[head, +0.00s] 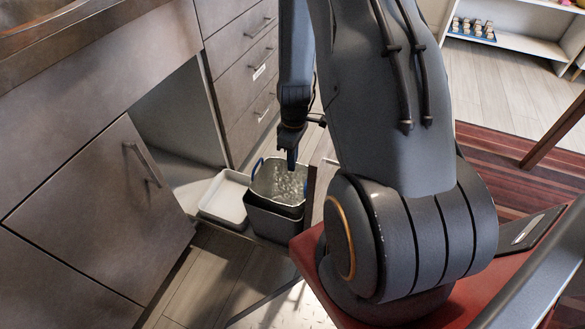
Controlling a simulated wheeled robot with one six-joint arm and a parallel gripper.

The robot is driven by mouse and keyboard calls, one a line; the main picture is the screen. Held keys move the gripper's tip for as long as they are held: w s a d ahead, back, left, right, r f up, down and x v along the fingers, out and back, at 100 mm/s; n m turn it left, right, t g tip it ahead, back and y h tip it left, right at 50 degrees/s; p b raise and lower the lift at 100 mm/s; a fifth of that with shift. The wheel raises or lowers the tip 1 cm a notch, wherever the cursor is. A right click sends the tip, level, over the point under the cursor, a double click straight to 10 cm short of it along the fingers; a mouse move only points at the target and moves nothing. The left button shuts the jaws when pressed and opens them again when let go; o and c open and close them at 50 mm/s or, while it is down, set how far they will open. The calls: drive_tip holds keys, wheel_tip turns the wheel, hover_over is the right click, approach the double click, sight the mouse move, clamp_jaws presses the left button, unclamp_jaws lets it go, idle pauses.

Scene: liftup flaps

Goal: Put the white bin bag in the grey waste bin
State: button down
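A shallow white tray (226,197) stands against the bin's left side. The open cabinet space (180,120) and a tilted cabinet front (105,210) are at left. Drawers (240,70) stand behind. A brown upright panel (318,180) is close at the bin's right. Wood floor (215,280) is clear in front.

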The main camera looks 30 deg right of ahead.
drive_tip(key=shift+f+b, duration=0.3)
drive_tip(key=shift+f, duration=1.15)
drive_tip(key=c, duration=2.5)
unclamp_jaws()
drive_tip(key=shift+f, duration=0.15)
drive_tip(key=shift+o, duration=1)
wheel_tip(320, 180, up, 12)
drive_tip(key=p, duration=0.3)
drive_tip(key=shift+w+d+r, duration=0.2)
drive_tip(key=shift+d+r, duration=0.05)
